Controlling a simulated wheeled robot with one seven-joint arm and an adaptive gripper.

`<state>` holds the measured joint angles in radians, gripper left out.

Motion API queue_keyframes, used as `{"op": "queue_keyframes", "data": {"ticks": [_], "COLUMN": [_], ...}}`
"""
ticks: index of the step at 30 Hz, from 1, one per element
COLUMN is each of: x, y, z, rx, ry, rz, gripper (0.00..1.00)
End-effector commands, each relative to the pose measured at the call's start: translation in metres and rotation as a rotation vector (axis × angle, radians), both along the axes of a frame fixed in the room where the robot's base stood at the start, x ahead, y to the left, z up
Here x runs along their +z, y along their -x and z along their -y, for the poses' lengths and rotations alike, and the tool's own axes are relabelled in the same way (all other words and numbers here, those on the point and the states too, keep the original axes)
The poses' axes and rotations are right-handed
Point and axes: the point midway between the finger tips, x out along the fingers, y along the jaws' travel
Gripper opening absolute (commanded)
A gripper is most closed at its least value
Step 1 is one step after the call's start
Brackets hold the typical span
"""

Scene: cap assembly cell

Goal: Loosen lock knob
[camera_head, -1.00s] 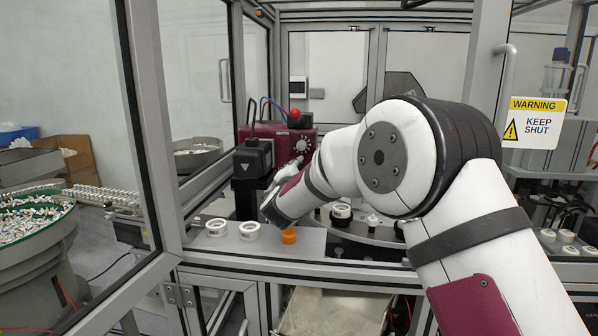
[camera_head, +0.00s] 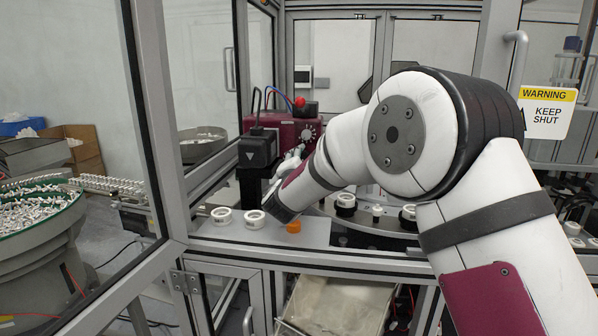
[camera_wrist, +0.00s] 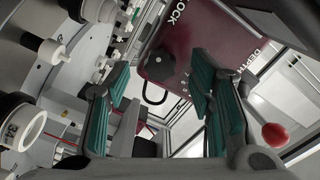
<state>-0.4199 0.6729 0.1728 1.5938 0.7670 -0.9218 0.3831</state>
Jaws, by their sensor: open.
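My gripper (camera_wrist: 160,78) is open in the wrist view, its two teal-padded fingers apart with nothing held between them. Beyond the fingertips is the maroon unit (camera_wrist: 195,45), with white "LOCK" and partly visible "DEPTH" lettering.
A black block (camera_head: 258,148) stands left of my wrist. White rings (camera_head: 254,219) and an orange cap (camera_head: 293,227) sit on the plate below. A framed glass panel bounds the left.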

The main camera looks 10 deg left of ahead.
Motion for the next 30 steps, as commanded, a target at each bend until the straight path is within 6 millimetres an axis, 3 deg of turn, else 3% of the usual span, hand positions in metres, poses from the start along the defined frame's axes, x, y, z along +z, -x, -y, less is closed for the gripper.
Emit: {"op": "queue_keyframes", "data": {"ticks": [9, 15, 30], "x": [0.001, 0.0, 0.002], "y": [0.065, 0.091, 0.099], "z": [-0.003, -0.003, -0.002], "rx": [0.002, 0.0, 0.002], "ry": [0.002, 0.001, 0.002], "rz": [0.0, 0.0, 0.0], "gripper": [0.49, 0.49, 0.49]}}
